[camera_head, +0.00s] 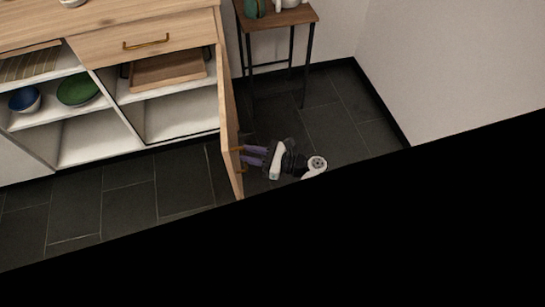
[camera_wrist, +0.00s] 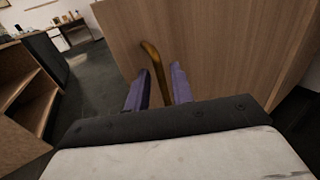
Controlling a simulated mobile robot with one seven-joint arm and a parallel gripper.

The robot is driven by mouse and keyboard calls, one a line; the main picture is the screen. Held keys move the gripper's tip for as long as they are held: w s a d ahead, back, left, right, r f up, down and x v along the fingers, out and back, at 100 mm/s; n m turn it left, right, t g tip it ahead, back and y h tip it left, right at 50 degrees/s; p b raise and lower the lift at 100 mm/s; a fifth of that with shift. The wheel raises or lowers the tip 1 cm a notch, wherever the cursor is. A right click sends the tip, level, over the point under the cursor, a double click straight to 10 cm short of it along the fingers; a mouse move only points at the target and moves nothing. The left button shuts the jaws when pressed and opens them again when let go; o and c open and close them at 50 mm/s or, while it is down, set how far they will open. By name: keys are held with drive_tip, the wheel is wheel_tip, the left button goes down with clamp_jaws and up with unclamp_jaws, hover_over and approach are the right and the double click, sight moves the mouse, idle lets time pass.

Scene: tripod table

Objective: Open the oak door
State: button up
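The oak door (camera_head: 229,125) is a light wood cabinet door. In the head view it stands swung out from the cabinet front, roughly square to it, with the compartment behind it exposed. Its brass handle (camera_wrist: 154,65) is on the door's outer face. My gripper (camera_head: 248,155) is at the handle, to the right of the door. In the wrist view my gripper (camera_wrist: 157,88) has its two purple fingers apart, one on each side of the handle, with gaps visible. The door face (camera_wrist: 215,45) fills much of that view.
The cabinet has an oak drawer (camera_head: 147,43) above the open compartment, which holds a wooden tray (camera_head: 168,71). Open shelves at left hold a blue bowl (camera_head: 25,99) and a green bowl (camera_head: 77,90). A small side table (camera_head: 290,17) stands behind the door; dark floor (camera_head: 110,190) lies clear in front.

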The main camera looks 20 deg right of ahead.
drive_tip(key=b+v, duration=0.1)
drive_tip(key=v, duration=1)
drive_tip(key=shift+d+b, duration=0.3)
drive_tip(key=shift+a, duration=0.1)
